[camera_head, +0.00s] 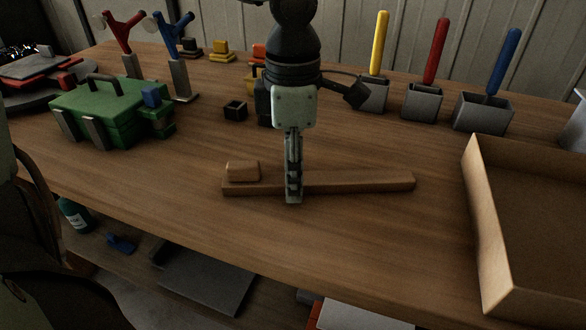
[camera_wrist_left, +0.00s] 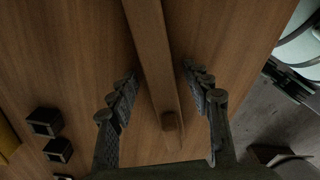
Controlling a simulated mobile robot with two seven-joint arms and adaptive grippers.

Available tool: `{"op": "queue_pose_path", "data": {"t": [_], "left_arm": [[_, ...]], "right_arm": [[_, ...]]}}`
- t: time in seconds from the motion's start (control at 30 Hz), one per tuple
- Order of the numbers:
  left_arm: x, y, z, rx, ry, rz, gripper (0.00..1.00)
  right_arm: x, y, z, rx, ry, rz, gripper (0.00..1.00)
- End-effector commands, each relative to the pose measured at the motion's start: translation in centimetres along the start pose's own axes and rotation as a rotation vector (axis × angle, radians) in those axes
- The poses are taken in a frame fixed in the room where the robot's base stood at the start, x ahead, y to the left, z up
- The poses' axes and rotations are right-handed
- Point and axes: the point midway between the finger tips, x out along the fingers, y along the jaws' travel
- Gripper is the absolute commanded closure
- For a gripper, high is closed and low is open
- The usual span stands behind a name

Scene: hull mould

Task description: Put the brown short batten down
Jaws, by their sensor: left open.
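The brown short batten (camera_head: 350,184) lies flat on the wooden workbench, with a small brown block (camera_head: 243,171) at its left end. In the left wrist view the batten (camera_wrist_left: 150,45) runs between the fingers, and the block (camera_wrist_left: 169,121) shows near its lower end. My left gripper (camera_head: 293,196) points down over the batten, just right of the block. Its fingers (camera_wrist_left: 160,75) are open, one on each side of the batten with gaps to it. The near finger hides a short stretch of batten in the head view. My right gripper is not in view.
An open wooden box (camera_head: 490,250) stands at the right. A green toolbox (camera_head: 110,112) is at the left, with red and blue forked stands behind it. Grey holders with yellow, red and blue handles (camera_head: 437,55) line the back right. Bench space in front of the batten is clear.

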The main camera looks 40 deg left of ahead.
Motion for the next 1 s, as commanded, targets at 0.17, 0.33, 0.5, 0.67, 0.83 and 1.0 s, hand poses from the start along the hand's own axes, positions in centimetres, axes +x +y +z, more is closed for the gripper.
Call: {"op": "queue_pose_path", "data": {"t": [0.17,0.33,0.5,0.67,0.83,1.0], "left_arm": [[-0.5,0.0,0.0,0.000,0.000,0.000,0.51],[-3.4,0.1,0.1,0.000,-0.005,0.006,0.51],[-7.3,0.1,0.1,-0.001,-0.003,0.006,0.51],[-10.3,0.1,0.1,-0.001,-0.002,0.004,0.51],[-11.9,0.0,0.0,0.000,0.000,0.001,0.51],[-12.4,0.0,0.0,0.000,0.000,0.000,0.51]], "right_arm": [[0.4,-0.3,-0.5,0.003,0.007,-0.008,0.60],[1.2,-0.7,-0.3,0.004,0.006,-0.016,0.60],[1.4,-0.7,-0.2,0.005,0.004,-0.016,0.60],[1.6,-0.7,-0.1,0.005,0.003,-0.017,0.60],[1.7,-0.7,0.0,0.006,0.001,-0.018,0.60],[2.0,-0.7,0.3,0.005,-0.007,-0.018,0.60]]}}
